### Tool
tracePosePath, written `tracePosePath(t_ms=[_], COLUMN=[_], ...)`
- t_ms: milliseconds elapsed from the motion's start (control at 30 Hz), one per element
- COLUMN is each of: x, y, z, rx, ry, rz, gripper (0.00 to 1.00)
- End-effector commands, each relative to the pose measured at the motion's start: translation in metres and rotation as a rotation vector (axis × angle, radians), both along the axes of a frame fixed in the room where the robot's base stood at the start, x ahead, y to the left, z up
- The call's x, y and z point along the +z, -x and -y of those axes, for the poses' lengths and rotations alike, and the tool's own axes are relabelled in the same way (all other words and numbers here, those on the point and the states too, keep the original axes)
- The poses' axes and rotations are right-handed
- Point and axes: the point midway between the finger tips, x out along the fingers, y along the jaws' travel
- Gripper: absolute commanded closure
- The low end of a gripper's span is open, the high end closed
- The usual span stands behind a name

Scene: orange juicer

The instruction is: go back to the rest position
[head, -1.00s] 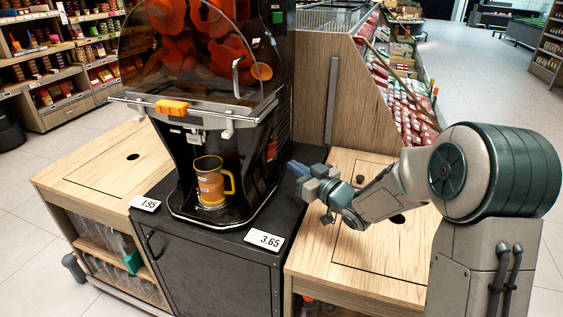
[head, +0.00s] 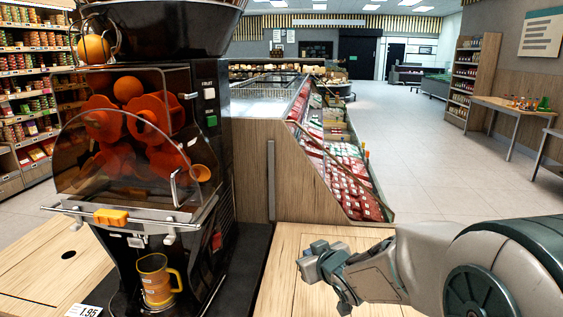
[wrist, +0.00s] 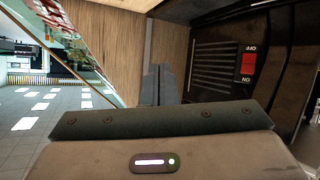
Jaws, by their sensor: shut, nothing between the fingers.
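My gripper (head: 312,262) is at the lower middle of the head view, above the wooden counter to the right of the juicer. It is shut and empty. In the wrist view its fingers (wrist: 160,84) are together, with the wooden panel behind them. The orange juicer (head: 140,150) stands on the left, clear of my gripper. A yellow-orange mug (head: 157,281) stands upright under its spout, apart from my gripper.
A wooden counter (head: 285,285) lies under my gripper. Behind it are a wooden panel (head: 250,180) and a chest of red packages (head: 345,185). The juicer's side with a red switch (wrist: 247,64) is close on the right in the wrist view. Open floor (head: 440,175) lies farther back.

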Motion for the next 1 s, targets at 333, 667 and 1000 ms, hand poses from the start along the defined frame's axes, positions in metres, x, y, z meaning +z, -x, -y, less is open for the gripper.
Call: tracePosePath(t_ms=[333,667,1000], x=[0.056,0.085,0.089], y=[0.102,0.223,0.253], z=[0.079,0.087,0.081], rx=[-0.352,-0.468,-0.465], ry=[0.096,0.032,0.006], rz=[-0.376,-0.766,-0.867], gripper=[1.0,1.0,1.0])
